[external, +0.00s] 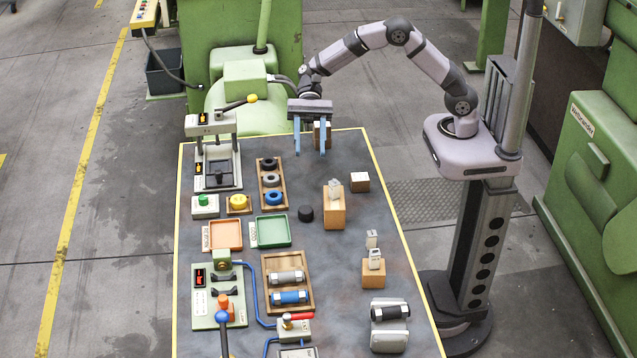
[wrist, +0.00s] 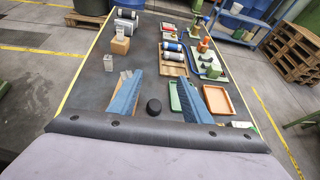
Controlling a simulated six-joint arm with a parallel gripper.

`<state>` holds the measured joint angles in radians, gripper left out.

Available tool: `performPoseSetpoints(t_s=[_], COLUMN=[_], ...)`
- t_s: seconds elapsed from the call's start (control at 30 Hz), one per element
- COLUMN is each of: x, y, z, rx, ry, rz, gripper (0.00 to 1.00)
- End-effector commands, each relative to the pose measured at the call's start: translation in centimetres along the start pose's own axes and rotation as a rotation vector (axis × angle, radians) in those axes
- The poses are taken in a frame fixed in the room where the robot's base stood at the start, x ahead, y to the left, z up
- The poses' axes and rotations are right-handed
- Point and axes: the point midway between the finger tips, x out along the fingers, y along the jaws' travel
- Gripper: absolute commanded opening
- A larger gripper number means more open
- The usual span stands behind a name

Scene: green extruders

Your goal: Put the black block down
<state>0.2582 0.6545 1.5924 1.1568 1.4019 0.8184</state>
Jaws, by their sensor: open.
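The black block (external: 306,213) is a short, dark, rounded piece. It sits on the grey table top, right of the green tray. In the wrist view the black block (wrist: 154,106) shows between my two blue fingers, on the table beyond them. My gripper (external: 310,152) is open, fingers pointing down, over the far end of the table and apart from the black block. My gripper's fingers (wrist: 163,70) also show in the wrist view, spread with nothing held. A brown wooden block (external: 317,138) shows behind the right finger; I cannot tell its exact depth.
An orange tray (external: 211,249) and a green tray (external: 257,243) lie left of the black block. A wooden block with a metal piece (external: 334,214) stands to its right. A ring rack (external: 286,180) and a press (external: 217,182) stand farther back. Bare table surrounds the black block.

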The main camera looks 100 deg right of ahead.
Motion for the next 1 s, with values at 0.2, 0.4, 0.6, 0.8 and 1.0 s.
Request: performPoseSetpoints(t_s=[0.2, 0.4, 0.6, 0.8, 1.0], x=[1.2, 3.5, 4.5, 4.9, 6.5], y=[-0.6, -0.2, -0.1, -0.1, -0.1], z=[-5.3, -10.4, -12.6, -12.7, -12.6], rx=[0.125, 0.118, 0.111, 0.11, 0.109], ry=[-0.08, -0.077, -0.076, -0.076, -0.075], rz=[-0.063, -0.064, -0.065, -0.064, -0.064], gripper=[0.44, 0.44, 0.44, 0.44, 0.44])
